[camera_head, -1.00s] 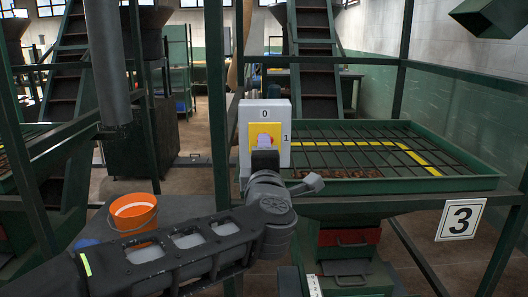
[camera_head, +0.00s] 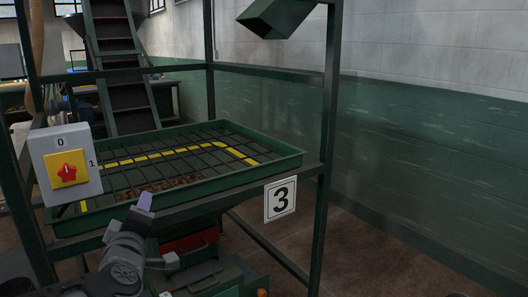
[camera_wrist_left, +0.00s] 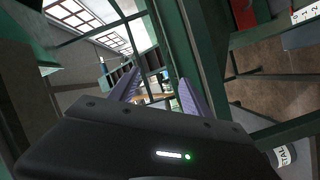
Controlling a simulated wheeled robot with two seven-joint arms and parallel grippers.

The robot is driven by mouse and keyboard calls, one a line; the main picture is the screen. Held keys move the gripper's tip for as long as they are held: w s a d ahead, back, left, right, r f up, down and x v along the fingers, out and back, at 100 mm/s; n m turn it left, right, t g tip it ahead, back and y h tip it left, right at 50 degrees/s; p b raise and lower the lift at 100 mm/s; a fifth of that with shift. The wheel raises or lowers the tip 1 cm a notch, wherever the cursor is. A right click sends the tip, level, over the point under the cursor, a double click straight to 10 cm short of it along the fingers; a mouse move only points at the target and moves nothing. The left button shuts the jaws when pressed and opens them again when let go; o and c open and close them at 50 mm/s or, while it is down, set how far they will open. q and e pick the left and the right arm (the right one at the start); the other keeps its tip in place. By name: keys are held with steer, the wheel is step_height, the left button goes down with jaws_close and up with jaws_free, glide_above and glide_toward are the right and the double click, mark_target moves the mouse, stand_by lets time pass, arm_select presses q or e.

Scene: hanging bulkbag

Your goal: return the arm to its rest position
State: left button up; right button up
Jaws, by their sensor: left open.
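My left gripper (camera_head: 143,202) is at the lower left of the head view, with its arm coming up from the bottom edge. Its pale purple fingertips are below and right of the switch box (camera_head: 50,160) and apart from it. In the left wrist view its two fingers (camera_wrist_left: 157,90) stand apart with nothing between them. The box has a yellow plate with a red knob (camera_head: 67,172), marked 0 above and 1 at the right. I cannot tell surely which mark the knob points at. My right gripper is not in view.
A green grated tray (camera_head: 270,160) stands on a green frame behind the gripper. A frame post (camera_head: 327,130) and a number 3 sign (camera_head: 280,199) are right of it. Floor (camera_head: 370,245) shows clear at the right, before the green and white wall (camera_head: 430,150).

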arm_select(q)
steer(key=s+d+f+m+g+h+p, duration=0.1)
steer(key=s+d+f+m+g+h, duration=0.3)
steer(key=f, duration=0.6)
steer(key=w+d+f+m+g+p, duration=0.1)
steer(key=d+f+m+p, duration=0.3)
steer(key=f, duration=0.7)
steer(key=s+d+f+m+g+h+b, duration=0.1)
steer(key=s+d+f+m+g+h, duration=0.15)
steer(key=d+f, duration=0.55)
steer(key=s+d+f+m+g+h+p, duration=0.1)
steer(key=s+f+g, duration=0.3)
steer(key=s+f, duration=0.5)
steer(key=s+d+f+m+g+h+p, duration=0.1)
steer(key=s+d+f+g+p, duration=0.3)
steer(key=s+f, duration=0.5)
steer(key=s, duration=0.6)
steer(key=shift+s+d+m, duration=0.15)
steer(key=shift+d+m, duration=0.15)
steer(key=shift+m, duration=0.05)
